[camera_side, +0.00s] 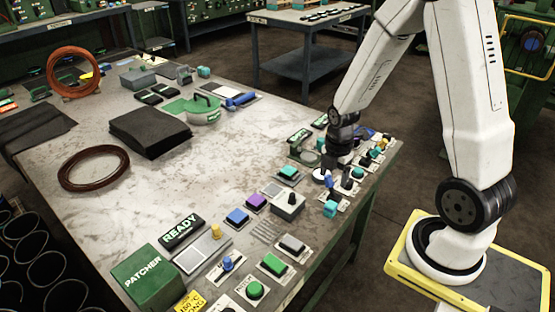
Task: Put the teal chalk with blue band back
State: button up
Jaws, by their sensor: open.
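My gripper (338,160) points down over the far right part of the workbench, among small knobs and buttons on plates. It is small and dark here, and its fingertips are partly lost against the items around it. I see nothing held in it. A small teal piece (331,208) lies near the bench's right edge, nearer the camera than my gripper. A small blue piece (328,182) stands just below my gripper in the picture. I cannot tell whether either is the teal chalk with blue band; no band can be made out at this size.
The workbench (215,165) is clear in its middle. Knobs and coloured buttons crowd its right edge. A green PATCHER box (148,279), a READY sign (182,232), black sheets (150,132), a brown coil (93,168) and a green dispenser (203,108) stand elsewhere on it.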

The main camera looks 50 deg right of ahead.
jog(key=s+a+r+m+t, duration=0.1)
jog(key=a+r+m+t, duration=0.1)
jog(key=a+r+m, duration=0.5)
jog(key=shift+a+m, duration=2.85)
jog(key=shift+m, duration=2.05)
